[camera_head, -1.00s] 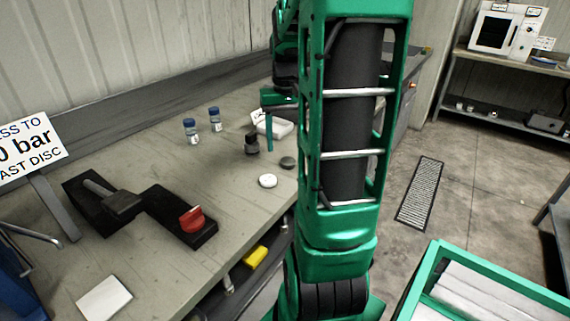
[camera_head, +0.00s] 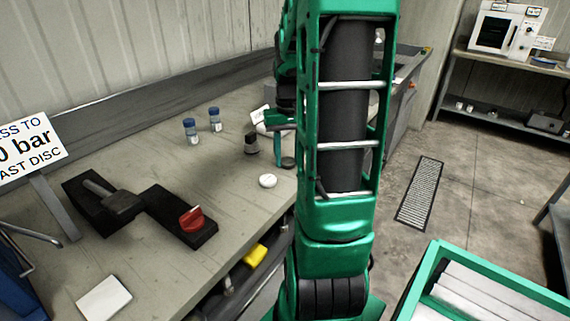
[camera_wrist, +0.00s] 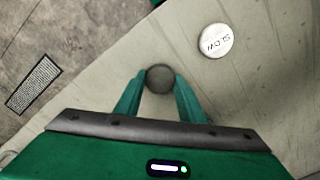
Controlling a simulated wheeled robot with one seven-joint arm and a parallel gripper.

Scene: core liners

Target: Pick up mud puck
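The mud puck looks to be the small dark grey round disc (camera_head: 288,163) on the bench, near its front edge. In the wrist view the disc (camera_wrist: 159,78) lies between the tips of my two green fingers. My gripper (camera_wrist: 159,82) is open, with a finger on each side of the disc; small gaps seem to show. In the head view my gripper (camera_head: 281,148) points down at the disc, partly hidden by my arm. I cannot tell the exact fingertip height.
A white disc marked SLOW (camera_wrist: 215,41) lies close by on the bench, also seen in the head view (camera_head: 267,181). A dark bottle (camera_head: 251,144) and two blue-capped vials (camera_head: 191,131) stand behind. A black fixture with a red knob (camera_head: 192,218) is left.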

